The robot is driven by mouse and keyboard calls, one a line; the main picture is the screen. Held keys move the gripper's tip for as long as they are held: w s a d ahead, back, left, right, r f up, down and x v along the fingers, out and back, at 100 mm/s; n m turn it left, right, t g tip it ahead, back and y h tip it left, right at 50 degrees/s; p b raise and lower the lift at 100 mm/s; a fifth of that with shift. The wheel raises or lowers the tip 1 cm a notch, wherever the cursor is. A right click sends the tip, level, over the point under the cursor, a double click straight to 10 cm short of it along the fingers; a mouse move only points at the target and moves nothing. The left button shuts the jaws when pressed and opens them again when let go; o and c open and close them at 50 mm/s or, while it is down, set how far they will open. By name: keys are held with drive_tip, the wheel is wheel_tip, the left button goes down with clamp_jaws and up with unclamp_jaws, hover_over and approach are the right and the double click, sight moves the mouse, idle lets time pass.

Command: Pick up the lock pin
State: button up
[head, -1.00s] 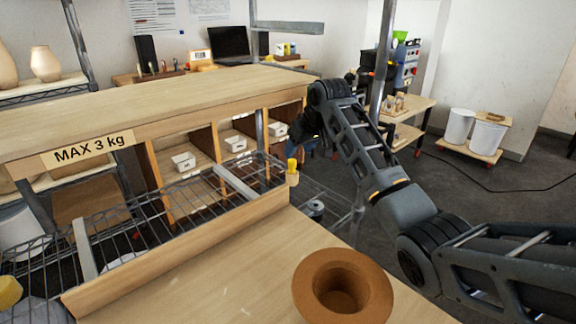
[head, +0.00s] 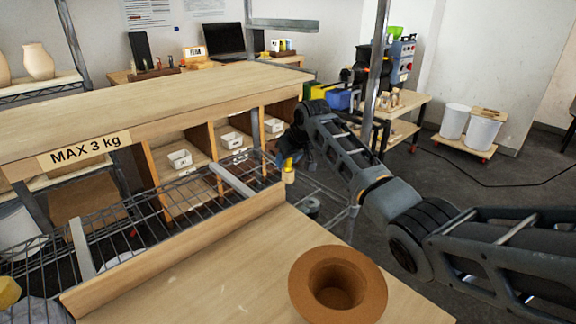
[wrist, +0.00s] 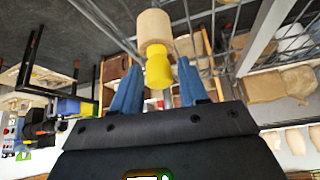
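A brown flared pot (head: 337,284) stands on the near wooden table (head: 210,285). A wire rack (head: 150,215) runs along its left. Behind it is a long bench (head: 170,95) with white bins below. My arm crosses the right side above open floor.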

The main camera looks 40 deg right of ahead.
clamp_jaws()
drive_tip(key=shift+r, duration=0.1)
